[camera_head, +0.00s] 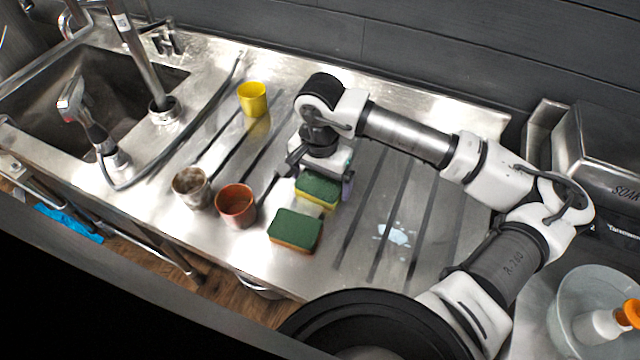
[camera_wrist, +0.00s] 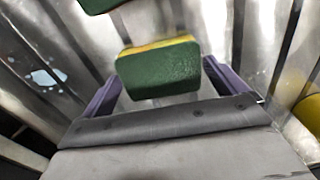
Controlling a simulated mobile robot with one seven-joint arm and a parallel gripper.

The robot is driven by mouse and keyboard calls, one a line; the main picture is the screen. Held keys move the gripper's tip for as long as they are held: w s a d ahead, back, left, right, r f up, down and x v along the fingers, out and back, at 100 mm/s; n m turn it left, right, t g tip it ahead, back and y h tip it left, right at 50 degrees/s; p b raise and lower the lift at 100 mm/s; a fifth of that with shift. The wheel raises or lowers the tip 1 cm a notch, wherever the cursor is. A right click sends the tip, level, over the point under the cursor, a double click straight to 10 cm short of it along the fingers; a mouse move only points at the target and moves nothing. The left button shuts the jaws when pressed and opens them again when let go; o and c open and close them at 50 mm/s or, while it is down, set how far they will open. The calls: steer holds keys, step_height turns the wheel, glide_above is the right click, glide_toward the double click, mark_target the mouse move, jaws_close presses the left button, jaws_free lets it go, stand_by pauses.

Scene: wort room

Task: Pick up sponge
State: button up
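The other sponge (camera_head: 294,231) lies nearer the front edge, clear of the gripper. In the wrist view, the first sponge (camera_wrist: 158,70) shows between my two purple fingers, green side up. The fingers are spread apart, one on each side of it; whether they touch it is unclear. The second sponge (camera_wrist: 100,4) is cut off at the top of the wrist view.
A brown cup (camera_head: 236,205) and a grey-brown cup (camera_head: 191,188) stand left of the sponges. A yellow cup (camera_head: 252,98) stands farther back. A sink (camera_head: 120,110) with a sprayer and hose is at the left.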

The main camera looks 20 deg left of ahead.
steer(key=c, duration=0.6)
steer(key=shift+r, duration=0.1)
steer(key=shift+c, duration=0.2)
step_height(320, 180, up, 20)
steer(key=b, duration=0.3)
steer(key=shift+b, duration=0.35)
